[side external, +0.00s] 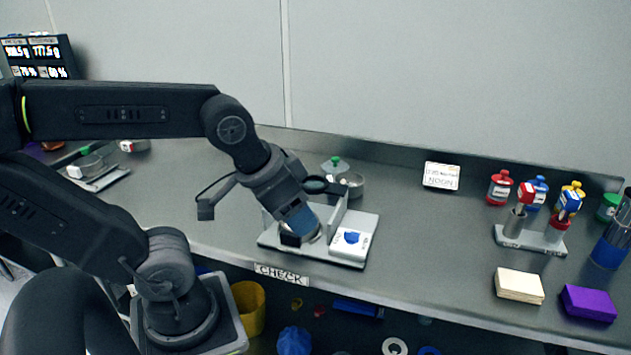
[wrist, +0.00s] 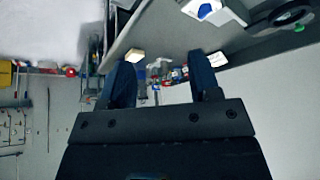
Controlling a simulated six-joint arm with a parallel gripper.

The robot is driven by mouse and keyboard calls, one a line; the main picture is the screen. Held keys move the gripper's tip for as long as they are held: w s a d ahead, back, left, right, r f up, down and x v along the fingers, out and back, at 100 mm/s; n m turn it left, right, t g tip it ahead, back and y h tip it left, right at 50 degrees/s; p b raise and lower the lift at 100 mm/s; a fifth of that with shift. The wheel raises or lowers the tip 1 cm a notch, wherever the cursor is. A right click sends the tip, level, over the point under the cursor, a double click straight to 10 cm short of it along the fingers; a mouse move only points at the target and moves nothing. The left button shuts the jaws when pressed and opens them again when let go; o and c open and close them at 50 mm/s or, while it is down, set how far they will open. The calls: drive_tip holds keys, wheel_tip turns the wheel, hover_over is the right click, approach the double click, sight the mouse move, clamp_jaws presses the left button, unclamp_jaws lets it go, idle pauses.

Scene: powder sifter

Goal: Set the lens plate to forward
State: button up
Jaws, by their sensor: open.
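A dark round lens-like plate (side external: 322,185) sits at the top of the grey check stand (side external: 351,253); I take it as the lens plate. A dark ring (wrist: 291,16) at the top right of the wrist view looks like the same part. Which way it is set is hard to tell. My gripper (side external: 301,226) is tilted down over the left part of the stand, below and left of the lens plate. In the wrist view my gripper (wrist: 162,80) has its two blue fingers spread with nothing held between them. Its contact with the stand is unclear.
A white block with a blue mark (side external: 351,239) is on the stand's right side. A metal cup (side external: 353,184) and green-knobbed lid (side external: 336,163) stand behind. Bottles and a rack (side external: 530,239) are at right, near cream (side external: 519,286) and purple (side external: 588,303) blocks.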

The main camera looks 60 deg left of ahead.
sight(314, 176)
drive_tip(key=shift+c, duration=0.3)
drive_tip(key=w+a+f+m+y, duration=0.3)
drive_tip(key=a+m, duration=0.4)
drive_tip(key=a, duration=0.3)
drive_tip(key=w+a+f+m+y, duration=0.3)
drive_tip(key=w+a+m+y, duration=0.2)
drive_tip(key=a+m, duration=0.3)
drive_tip(key=w+a+f+m+y, duration=0.4)
drive_tip(key=a+m, duration=0.4)
drive_tip(key=a, duration=0.6)
drive_tip(key=shift+a, duration=0.1)
drive_tip(key=shift+c, duration=0.3)
drive_tip(key=shift+t, duration=0.3)
clamp_jaws()
